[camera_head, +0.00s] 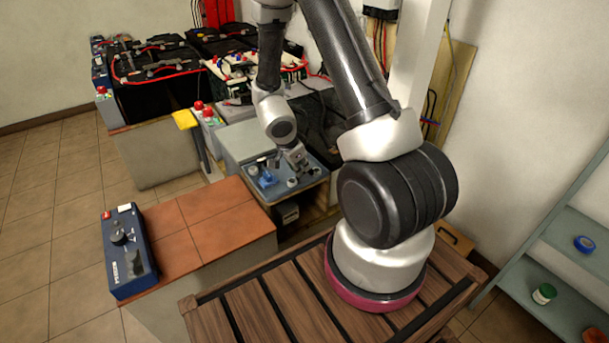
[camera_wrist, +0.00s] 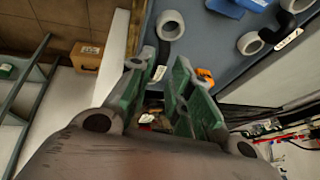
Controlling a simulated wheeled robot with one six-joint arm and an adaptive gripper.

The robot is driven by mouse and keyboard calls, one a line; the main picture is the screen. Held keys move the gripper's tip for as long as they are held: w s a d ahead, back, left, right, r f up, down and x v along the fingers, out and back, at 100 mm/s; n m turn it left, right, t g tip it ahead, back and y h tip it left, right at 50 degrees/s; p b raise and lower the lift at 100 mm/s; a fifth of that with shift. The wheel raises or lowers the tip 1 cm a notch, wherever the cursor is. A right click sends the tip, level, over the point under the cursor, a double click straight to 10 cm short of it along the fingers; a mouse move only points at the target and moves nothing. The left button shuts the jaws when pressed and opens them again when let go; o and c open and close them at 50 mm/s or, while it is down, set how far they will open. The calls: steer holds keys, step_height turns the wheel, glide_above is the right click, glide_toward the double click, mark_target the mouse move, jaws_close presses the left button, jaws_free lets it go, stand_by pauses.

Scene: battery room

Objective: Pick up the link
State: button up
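The link (camera_wrist: 165,49) appears in the wrist view as a short black bar with a grey ring end and a white label. It lies over a blue-grey surface (camera_wrist: 205,42). My gripper (camera_wrist: 161,62) has green-padded fingers set apart, with the link's labelled end showing in the gap between the tips. I cannot tell whether either finger touches it. A second similar black piece with grey ends (camera_wrist: 270,37) lies to the right. In the head view my gripper (camera_head: 293,162) points down over the blue-topped bench, and its fingertips are too small to make out the link.
A blue object (camera_head: 266,179) lies on the bench beside my gripper. Large batteries (camera_head: 150,85) with red cables stand behind. A blue meter box (camera_head: 127,255) sits on the tiled top at left. A shelf (camera_head: 560,245) stands at right. Floor at far left is clear.

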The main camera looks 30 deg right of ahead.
mark_target(303, 171)
steer(key=x, duration=0.4)
steer(key=shift+d+f, duration=0.15)
steer(key=shift+f, duration=0.1)
jaws_close()
steer(key=shift+r, duration=0.1)
